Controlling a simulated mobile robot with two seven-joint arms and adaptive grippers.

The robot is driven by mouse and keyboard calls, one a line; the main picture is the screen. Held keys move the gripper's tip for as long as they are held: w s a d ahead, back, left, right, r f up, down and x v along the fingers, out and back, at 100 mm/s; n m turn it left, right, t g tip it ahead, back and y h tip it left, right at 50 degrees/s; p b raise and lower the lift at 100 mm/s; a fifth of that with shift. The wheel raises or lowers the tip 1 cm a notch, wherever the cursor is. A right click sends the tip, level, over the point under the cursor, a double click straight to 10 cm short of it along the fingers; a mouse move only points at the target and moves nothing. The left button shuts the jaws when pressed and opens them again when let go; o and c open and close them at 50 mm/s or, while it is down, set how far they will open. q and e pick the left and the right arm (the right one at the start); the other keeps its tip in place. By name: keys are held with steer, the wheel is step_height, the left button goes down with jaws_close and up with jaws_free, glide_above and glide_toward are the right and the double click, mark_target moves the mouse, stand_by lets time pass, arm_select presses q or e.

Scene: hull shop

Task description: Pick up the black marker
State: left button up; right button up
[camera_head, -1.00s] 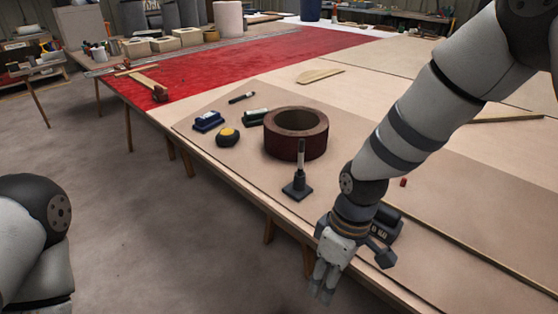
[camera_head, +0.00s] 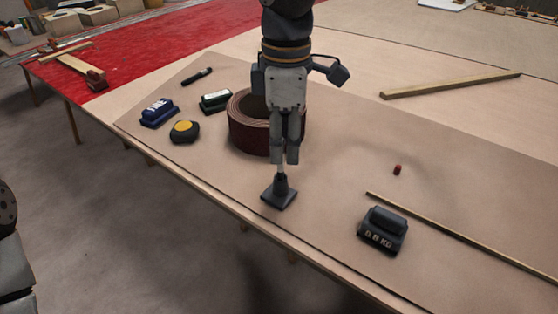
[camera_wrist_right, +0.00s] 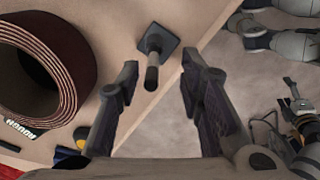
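A dark stick, likely the black marker (camera_head: 282,167), stands upright in a square black base (camera_head: 279,194) near the table's front edge; its upper part is hidden behind my right gripper (camera_head: 284,160) in the head view. In the right wrist view the stick (camera_wrist_right: 152,76) shows end-on between the open fingers (camera_wrist_right: 160,72), and no finger visibly grips it. Another black cylinder (camera_head: 197,76) lies at the back left; I cannot tell whether it is a marker. Of my left arm only a link shows at the left edge; its gripper is out of view.
A dark red-brown roll (camera_head: 246,136) stands close behind my right gripper. A black weight (camera_head: 382,231), red piece (camera_head: 397,169) and wooden strips (camera_head: 450,86) lie right.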

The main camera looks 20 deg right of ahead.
mark_target(280, 167)
steer(key=f, duration=0.4)
steer(key=w+f, duration=0.1)
steer(key=f, duration=0.1)
steer(key=shift+a, duration=0.2)
jaws_close()
steer(key=shift+r, duration=0.1)
